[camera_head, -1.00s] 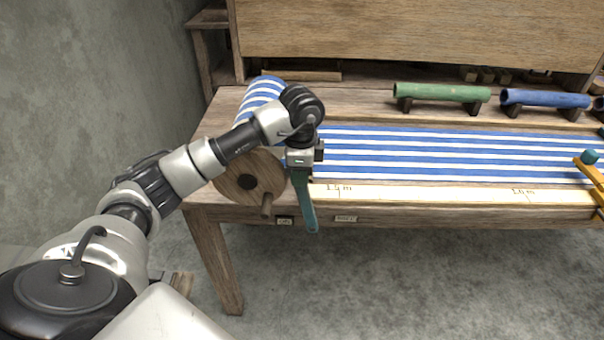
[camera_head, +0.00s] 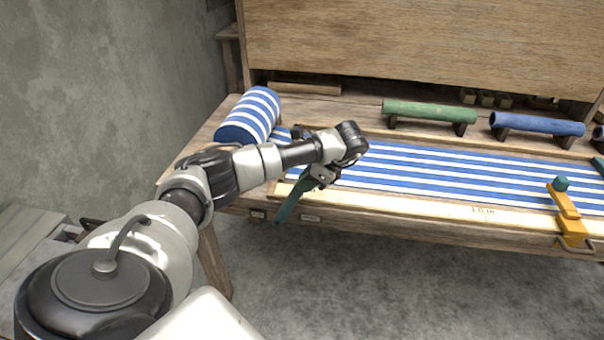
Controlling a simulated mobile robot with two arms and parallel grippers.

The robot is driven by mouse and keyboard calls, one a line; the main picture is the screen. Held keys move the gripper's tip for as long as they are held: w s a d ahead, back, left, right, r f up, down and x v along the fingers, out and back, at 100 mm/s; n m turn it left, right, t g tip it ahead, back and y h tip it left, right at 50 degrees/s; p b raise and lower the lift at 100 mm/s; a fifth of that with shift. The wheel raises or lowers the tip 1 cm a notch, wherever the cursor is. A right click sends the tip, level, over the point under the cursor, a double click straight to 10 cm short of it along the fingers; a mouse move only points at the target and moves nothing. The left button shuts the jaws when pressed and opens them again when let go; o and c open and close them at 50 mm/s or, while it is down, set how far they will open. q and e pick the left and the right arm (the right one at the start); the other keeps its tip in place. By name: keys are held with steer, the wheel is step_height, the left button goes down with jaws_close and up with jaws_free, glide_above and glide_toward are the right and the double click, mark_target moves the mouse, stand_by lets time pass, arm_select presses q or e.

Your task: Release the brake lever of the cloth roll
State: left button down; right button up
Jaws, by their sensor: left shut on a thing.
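The cloth roll (camera_head: 248,117), wound with blue and white striped cloth, sits at the left end of the loom. The teal brake lever (camera_head: 294,199) slants down and to the left over the front edge of the loom. My left gripper (camera_head: 322,177) is shut on the upper part of the lever. My left arm covers the roll's wooden end disc and crank. The lever's pivot is hidden behind my arm and gripper. My right gripper is out of view.
The striped cloth (camera_head: 430,172) runs right across the loom. A pale measuring strip (camera_head: 430,208) lies along the front. A green tube (camera_head: 429,112) and a blue tube (camera_head: 537,124) rest on stands behind. An orange clamp (camera_head: 568,215) with a teal knob stands at the right.

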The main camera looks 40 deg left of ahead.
arm_select(q)
steer(key=shift+w+d, duration=0.15)
steer(key=shift+d+y, duration=0.1)
steer(key=shift+y, duration=0.2)
steer(key=shift+f, duration=0.2)
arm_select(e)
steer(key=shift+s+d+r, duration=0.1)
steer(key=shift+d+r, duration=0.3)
arm_select(q)
steer(key=c, duration=1.1)
jaws_free()
steer(key=shift+w+d+f, duration=0.1)
steer(key=shift+d, duration=0.05)
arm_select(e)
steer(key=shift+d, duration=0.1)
